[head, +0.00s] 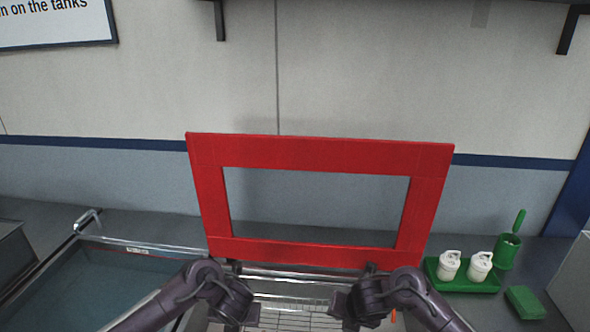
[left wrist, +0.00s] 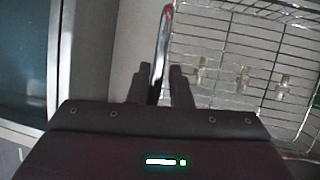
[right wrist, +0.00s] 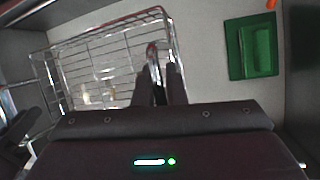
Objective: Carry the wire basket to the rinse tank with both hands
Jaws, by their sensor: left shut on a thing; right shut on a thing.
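The wire basket (head: 298,318) is at the bottom middle of the head view, between my two grippers. It also shows in the left wrist view (left wrist: 240,48) and in the right wrist view (right wrist: 95,62), with several small pale metal parts inside. My left gripper (left wrist: 157,85) is shut on the basket's left end rail. My right gripper (right wrist: 160,82) is shut on the right end rail. A tank (head: 110,275) with blue-green liquid is left of the basket; its small label is unreadable. Whether the basket touches the surface below cannot be told.
A red rectangular frame (head: 320,152) stands upright behind the basket. At right are a green tray (head: 462,285) with two white bottles, a green cup (head: 508,252) and a green block (head: 524,302). Grey counter lies between the tank and the wall.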

